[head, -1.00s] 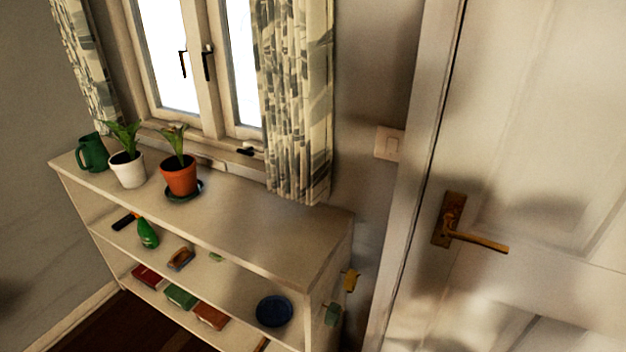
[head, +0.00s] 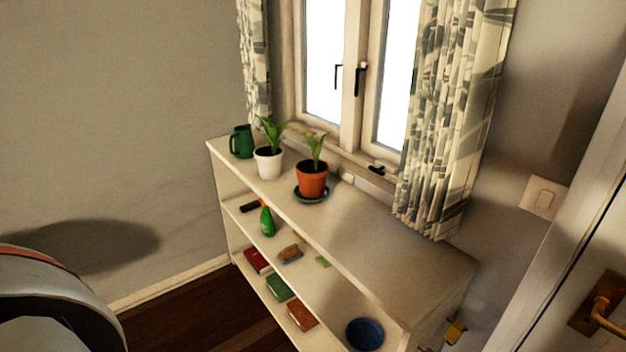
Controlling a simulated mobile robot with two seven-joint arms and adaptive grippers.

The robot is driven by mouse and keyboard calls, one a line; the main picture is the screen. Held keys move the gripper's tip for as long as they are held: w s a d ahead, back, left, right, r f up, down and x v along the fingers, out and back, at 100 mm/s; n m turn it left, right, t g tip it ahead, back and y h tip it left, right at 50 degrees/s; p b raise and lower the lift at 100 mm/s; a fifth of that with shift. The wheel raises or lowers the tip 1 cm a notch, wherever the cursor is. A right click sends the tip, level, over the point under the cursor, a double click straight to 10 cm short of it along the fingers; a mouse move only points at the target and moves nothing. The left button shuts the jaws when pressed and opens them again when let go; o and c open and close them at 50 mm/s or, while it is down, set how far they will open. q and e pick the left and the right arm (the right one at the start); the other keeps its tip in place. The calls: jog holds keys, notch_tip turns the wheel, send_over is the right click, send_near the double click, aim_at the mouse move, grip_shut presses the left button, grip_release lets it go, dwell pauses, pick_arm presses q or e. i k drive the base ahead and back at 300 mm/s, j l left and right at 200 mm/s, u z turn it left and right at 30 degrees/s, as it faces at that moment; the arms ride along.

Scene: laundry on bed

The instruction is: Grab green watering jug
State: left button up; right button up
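The green watering jug (head: 241,141) stands upright at the far left end of the top of a cream shelf unit (head: 385,262). Its handle side faces left. It is just left of a white pot with a green plant (head: 268,162). Neither gripper shows in the head view. A rounded grey part of my own arm is at the lower left, well short of the shelf.
An orange pot with a plant (head: 312,180) stands on a dark saucer right of the white pot. Lower shelves hold a green spray bottle (head: 266,220), several books and a blue bowl (head: 364,334). Curtains (head: 455,120) hang behind. A door is at right. Dark floor (head: 180,315) is clear at left.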

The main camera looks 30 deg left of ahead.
aim_at(245, 147)
jog(key=u, duration=1.45)
jog(key=i+z, duration=0.1)
jog(key=z, duration=0.25)
jog(key=j+z, duration=0.15)
jog(key=z, duration=0.2)
jog(key=i+j+z, duration=0.15)
jog(key=z, duration=0.2)
jog(key=i+j+z, duration=0.15)
jog(key=j, duration=0.15)
jog(key=j+z, duration=0.1)
jog(key=j, duration=0.2)
jog(key=i+j+z, duration=0.15)
jog(key=j, duration=0.2)
